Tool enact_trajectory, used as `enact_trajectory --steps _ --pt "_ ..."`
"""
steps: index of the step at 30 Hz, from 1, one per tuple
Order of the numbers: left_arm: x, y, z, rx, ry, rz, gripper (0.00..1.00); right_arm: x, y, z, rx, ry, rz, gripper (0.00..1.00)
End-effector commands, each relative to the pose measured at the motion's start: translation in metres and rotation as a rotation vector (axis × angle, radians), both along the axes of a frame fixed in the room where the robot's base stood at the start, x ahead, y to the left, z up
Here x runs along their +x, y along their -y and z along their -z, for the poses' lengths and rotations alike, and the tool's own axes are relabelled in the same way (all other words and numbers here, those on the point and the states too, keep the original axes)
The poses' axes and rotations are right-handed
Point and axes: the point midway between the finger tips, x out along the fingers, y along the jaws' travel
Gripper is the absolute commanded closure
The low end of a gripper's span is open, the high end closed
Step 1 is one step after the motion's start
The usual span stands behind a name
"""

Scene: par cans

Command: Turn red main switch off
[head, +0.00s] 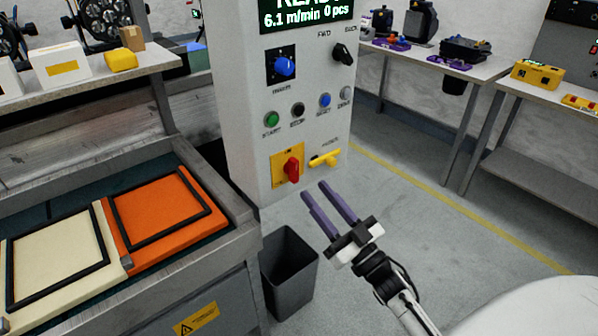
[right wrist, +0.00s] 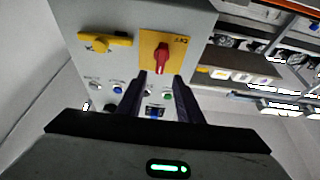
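The red main switch (head: 291,168) sits on a yellow plate (head: 275,155) low on the grey control cabinet's front. Its handle looks roughly upright, slightly tilted; the plate's lettering is too small to read in the head view. My right gripper (head: 315,189) is in front of the cabinet, below and right of the switch, apart from it. Its two purple fingers are spread with nothing between them. In the right wrist view the red switch (right wrist: 161,58) shows just beyond the fingertips (right wrist: 161,74), roughly in line with the gap. My left gripper is not in view.
A yellow handle (head: 325,159) is right of the switch. Green, black, blue and grey buttons and a blue knob (head: 284,66) are above. A dark bin (head: 289,270) stands below the cabinet. A workbench with an orange panel (head: 158,212) is at left. Floor at right is clear.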

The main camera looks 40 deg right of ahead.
Motion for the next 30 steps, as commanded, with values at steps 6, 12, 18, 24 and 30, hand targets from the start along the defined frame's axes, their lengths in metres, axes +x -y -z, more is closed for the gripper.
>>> enact_trajectory --steps 6,12,18,24,30 --pt "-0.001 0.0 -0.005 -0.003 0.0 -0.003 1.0 0.04 -0.003 -0.019 0.001 0.003 0.0 0.67" --pt "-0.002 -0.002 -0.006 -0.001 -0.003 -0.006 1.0 0.065 -0.005 -0.028 0.001 0.001 0.001 0.67" --pt "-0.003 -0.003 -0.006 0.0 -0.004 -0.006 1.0 0.074 -0.006 -0.03 0.0 -0.002 0.001 0.67" --pt "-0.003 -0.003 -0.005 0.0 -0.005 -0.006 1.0 0.074 -0.006 -0.03 0.0 -0.002 0.001 0.67" --pt "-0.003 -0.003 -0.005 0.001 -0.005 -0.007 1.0 0.074 -0.006 -0.03 0.0 -0.002 0.001 0.98"
